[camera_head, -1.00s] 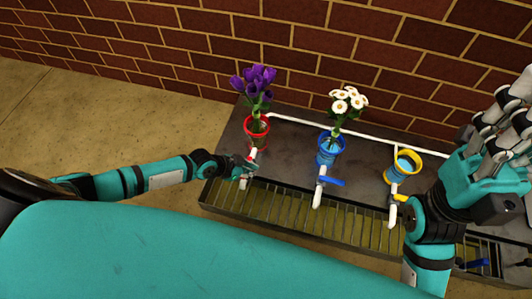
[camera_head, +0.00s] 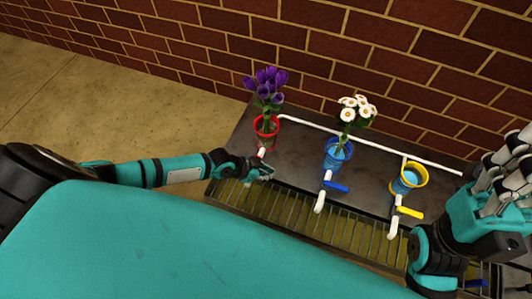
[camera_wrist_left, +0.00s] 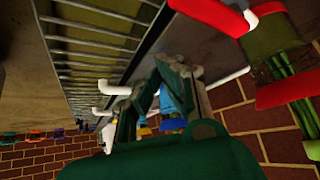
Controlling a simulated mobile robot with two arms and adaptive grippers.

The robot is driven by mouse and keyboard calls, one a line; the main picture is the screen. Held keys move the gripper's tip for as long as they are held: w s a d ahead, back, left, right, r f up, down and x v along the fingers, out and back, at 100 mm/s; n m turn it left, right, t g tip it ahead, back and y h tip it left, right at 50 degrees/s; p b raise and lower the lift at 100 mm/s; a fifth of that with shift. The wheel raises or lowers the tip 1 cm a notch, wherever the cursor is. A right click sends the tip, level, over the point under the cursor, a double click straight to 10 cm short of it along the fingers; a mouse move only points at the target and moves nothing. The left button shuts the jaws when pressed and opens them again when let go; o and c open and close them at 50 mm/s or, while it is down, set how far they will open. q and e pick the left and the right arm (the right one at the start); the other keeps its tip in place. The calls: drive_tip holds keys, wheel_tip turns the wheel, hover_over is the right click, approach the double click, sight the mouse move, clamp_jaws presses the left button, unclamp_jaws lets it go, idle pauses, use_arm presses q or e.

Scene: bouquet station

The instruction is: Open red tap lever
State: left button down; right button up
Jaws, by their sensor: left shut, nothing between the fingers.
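The red pot (camera_head: 265,130) holds purple flowers (camera_head: 266,86) at the left of the dark bench. A white tap pipe (camera_head: 261,153) runs from it toward my left gripper (camera_head: 262,170), which is shut and empty right at this tap. The red tap lever is hidden behind the gripper in the head view, so its angle cannot be told. In the left wrist view the shut fingers (camera_wrist_left: 172,92) point away from the camera. The red pot's band (camera_wrist_left: 290,90) and green stems show close at the right there. My right gripper (camera_head: 505,190) is at the right edge, partly cut off.
A blue pot (camera_head: 337,153) with white daisies (camera_head: 353,108) has a blue tap lever (camera_head: 335,186). A yellow pot (camera_head: 409,179) has a yellow lever (camera_head: 409,212). The drain grate (camera_head: 285,212) runs along the bench's front. A brick wall (camera_head: 380,60) stands behind.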

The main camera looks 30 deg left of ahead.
use_arm(q)
drive_tip(key=a+r+p, duration=0.2)
drive_tip(key=a+r, duration=0.4)
drive_tip(key=r, duration=0.1)
drive_tip(key=shift+r, duration=0.15)
